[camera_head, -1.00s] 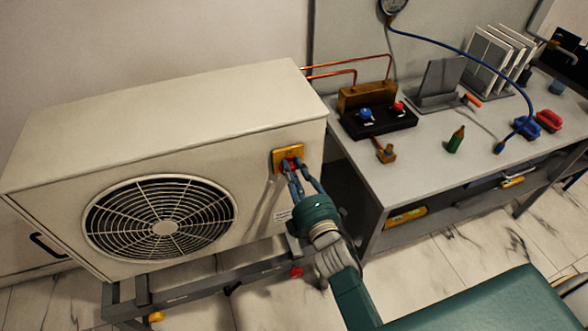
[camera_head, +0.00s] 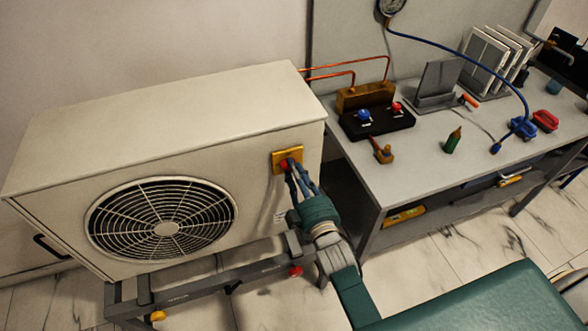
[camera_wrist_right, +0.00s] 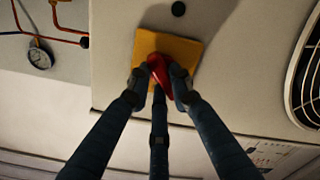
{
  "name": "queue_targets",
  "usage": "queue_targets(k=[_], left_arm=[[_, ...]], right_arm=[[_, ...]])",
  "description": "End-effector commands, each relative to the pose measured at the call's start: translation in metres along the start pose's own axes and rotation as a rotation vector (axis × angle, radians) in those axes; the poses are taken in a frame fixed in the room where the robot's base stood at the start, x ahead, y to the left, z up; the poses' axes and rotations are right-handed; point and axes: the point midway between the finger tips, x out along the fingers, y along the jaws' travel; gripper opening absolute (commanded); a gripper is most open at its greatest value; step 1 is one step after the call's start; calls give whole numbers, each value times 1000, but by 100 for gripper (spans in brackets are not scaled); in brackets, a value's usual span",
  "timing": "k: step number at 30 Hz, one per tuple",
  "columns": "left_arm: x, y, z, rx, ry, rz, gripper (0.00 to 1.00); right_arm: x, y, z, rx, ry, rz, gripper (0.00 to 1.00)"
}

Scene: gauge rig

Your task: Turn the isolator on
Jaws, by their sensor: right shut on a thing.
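The isolator is a yellow square plate (camera_head: 287,154) with a red knob (camera_head: 284,164) on the right part of the cream outdoor unit's front face. My right gripper (camera_head: 293,170) is at the knob, with its fingers partly covering it. In the right wrist view, the red knob (camera_wrist_right: 160,72) sits between the fingertips of my right gripper (camera_wrist_right: 158,80), which are shut on it. The yellow plate (camera_wrist_right: 184,46) shows behind the fingers. The knob looks slanted in that view. My left gripper is in neither view.
The cream unit (camera_head: 160,110) has a round fan grille (camera_head: 163,225) left of the isolator. A grey bench (camera_head: 420,160) stands to the right, with a brown manifold block (camera_head: 365,97), a green bottle (camera_head: 453,140) and a blue hose (camera_head: 460,50). Copper pipes (camera_head: 345,67) run behind.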

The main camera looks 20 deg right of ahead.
Motion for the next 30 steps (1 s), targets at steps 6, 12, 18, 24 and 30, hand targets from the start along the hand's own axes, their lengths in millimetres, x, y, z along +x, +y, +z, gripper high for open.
queue_targets(k=[6, 12, 18, 24, 30], left_arm=[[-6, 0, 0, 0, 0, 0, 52], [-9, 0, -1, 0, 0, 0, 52], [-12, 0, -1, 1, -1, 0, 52], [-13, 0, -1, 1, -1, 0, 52], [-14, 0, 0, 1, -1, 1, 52]], right_arm=[[0, 0, 1, 206, -2, -2, 0], [0, -1, 3, 392, -3, -2, 0], [-1, -2, 4, 548, -3, -2, 0], [-1, -2, 5, 661, -3, -2, 0], [-1, -3, 5, 726, -3, -2, 0]])
